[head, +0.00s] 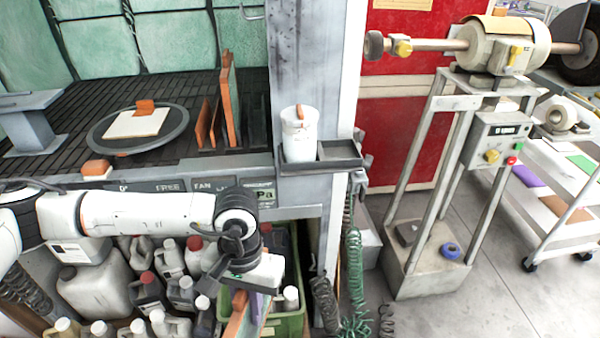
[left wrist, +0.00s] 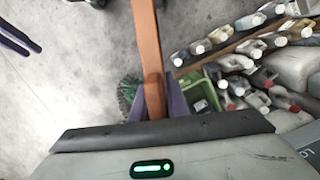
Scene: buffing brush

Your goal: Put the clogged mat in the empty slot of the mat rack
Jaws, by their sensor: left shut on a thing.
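My left gripper (head: 247,304) hangs low in front of the booth, with purple fingers. In the left wrist view, the left gripper (left wrist: 155,103) is shut on a thin orange-brown slab, which I take for the clogged mat (left wrist: 147,45); it shows edge-on and reaches away from the fingers. In the head view only part of the mat (head: 237,317) shows below the gripper, cut by the frame's bottom edge. Several similar brown slabs (head: 228,105) stand upright side by side in the booth; I cannot tell whether they are in the mat rack. My right gripper is not in view.
Several bottles and jugs (head: 95,290) and a green crate (head: 290,322) are under the booth, close to my left gripper. A round turntable (head: 170,140) and a ledge with a white cup (head: 300,135) are above. A buffing machine (head: 505,45) and a cart (head: 545,185) stand right.

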